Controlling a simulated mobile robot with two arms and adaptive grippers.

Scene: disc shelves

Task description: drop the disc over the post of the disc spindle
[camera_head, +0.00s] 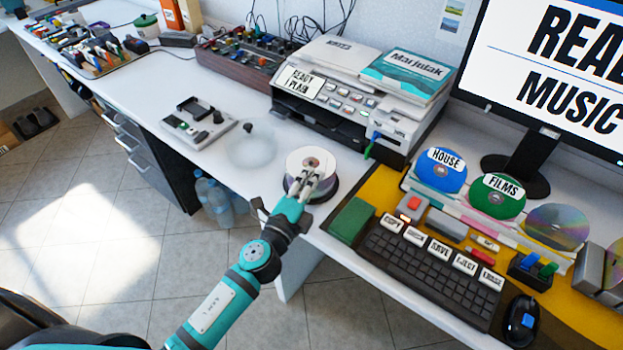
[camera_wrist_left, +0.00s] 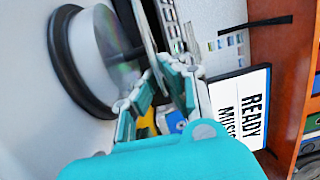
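My left gripper (camera_head: 318,177) is shut on a white-topped disc (camera_head: 307,158), gripping it by its near edge. The disc is over the disc spindle, whose dark base (camera_head: 296,195) shows below it on the desk. In the left wrist view, my gripper (camera_wrist_left: 165,68) pinches the disc (camera_wrist_left: 146,32), seen nearly edge-on. The spindle's black round base (camera_wrist_left: 62,60) and a shiny stack of discs (camera_wrist_left: 112,42) are beside it, with a gap to the held disc. My right gripper is out of view.
A clear dome cover (camera_head: 250,148) stands left of the spindle, near a grey device (camera_head: 198,127). A printer (camera_head: 345,100) is behind. A keyboard (camera_head: 432,270) and a green block (camera_head: 351,221) lie on the yellow mat at right. The desk's front edge is close.

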